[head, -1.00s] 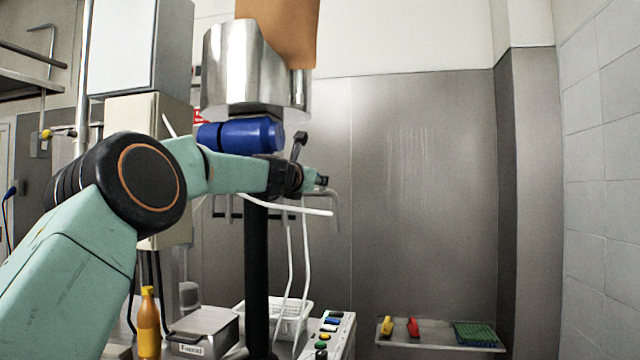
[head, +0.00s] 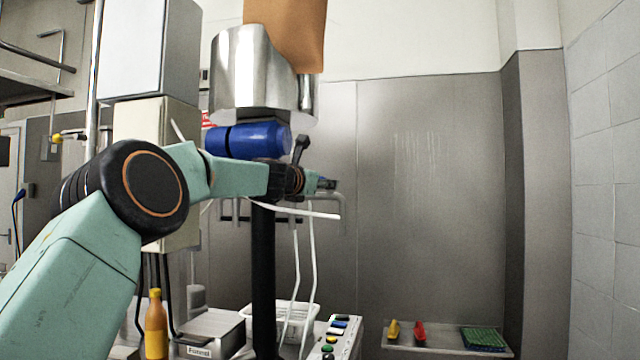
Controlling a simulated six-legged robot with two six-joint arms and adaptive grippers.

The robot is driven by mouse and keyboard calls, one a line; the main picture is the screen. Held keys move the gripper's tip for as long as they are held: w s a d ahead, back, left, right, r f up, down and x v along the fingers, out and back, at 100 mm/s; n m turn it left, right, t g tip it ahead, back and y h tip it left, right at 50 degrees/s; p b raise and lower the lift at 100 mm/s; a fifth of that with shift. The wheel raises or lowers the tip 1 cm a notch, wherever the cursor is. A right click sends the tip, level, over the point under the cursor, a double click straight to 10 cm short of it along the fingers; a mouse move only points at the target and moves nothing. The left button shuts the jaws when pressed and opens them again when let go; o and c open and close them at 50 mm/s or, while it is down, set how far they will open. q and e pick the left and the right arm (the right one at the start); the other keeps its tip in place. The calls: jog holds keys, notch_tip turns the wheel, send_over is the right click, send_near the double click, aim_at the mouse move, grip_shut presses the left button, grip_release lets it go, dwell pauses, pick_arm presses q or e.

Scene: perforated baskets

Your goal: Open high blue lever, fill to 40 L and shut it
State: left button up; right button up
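My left arm comes in from the left, and my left gripper (head: 325,184) is at mid-picture, below the steel vessel and in front of the dark post. It is small and seen from the side, so I cannot tell whether it is open or holds anything. A blue cylinder (head: 247,140) lies level under the steel vessel (head: 250,75), just above my forearm. I cannot tell whether it belongs to a lever. A small blue handle (head: 19,194) shows at the far left edge. No litre reading is legible. My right gripper is not in view.
A dark upright post (head: 263,270) stands below my wrist. An orange bottle (head: 155,325), a grey box (head: 211,330), a white basket (head: 290,318) and a button panel (head: 336,338) stand low. A shelf (head: 445,340) with small coloured items is at lower right. The space right of my gripper looks clear.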

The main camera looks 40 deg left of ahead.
pick_arm(q)
jog(key=shift+w+f, duration=0.1)
jog(key=shift+w, duration=0.15)
jog(key=shift+d, duration=0.15)
